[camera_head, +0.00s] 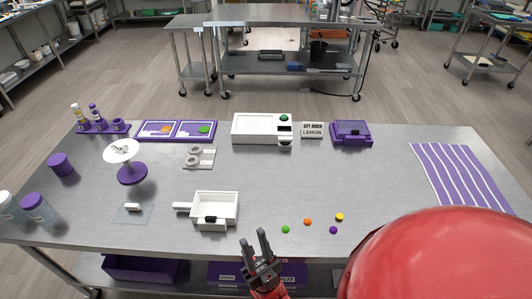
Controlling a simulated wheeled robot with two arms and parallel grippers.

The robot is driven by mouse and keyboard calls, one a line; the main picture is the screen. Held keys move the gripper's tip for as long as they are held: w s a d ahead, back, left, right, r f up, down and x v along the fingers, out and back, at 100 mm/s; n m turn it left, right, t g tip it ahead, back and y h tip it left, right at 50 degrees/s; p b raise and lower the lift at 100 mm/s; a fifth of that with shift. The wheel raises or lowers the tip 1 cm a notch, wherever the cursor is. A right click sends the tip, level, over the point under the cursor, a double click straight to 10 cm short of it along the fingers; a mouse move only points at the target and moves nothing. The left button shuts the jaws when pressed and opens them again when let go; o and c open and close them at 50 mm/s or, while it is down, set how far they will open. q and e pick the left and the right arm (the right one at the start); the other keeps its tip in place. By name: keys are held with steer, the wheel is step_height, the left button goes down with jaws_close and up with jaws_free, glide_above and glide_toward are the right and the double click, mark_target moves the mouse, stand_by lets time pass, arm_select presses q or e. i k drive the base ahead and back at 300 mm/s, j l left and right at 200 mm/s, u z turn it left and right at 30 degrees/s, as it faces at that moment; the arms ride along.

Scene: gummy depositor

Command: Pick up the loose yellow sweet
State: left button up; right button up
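The loose yellow sweet (339,216) lies on the steel table (390,190) near its front edge. A purple sweet (333,230) lies just in front of it. An orange sweet (307,221) and a green sweet (285,229) lie to its left.
A white box with a handle (228,207) stands left of the sweets. A striped purple mat (460,175) lies right. The table behind the sweets is clear.

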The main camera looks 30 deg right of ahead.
mark_target(340, 216)
steer(key=z, duration=0.4)
steer(key=l+z, duration=0.15)
steer(key=z, duration=0.25)
steer(key=i+z, duration=0.1)
steer(key=z, duration=0.75)
steer(key=i+l, duration=0.05)
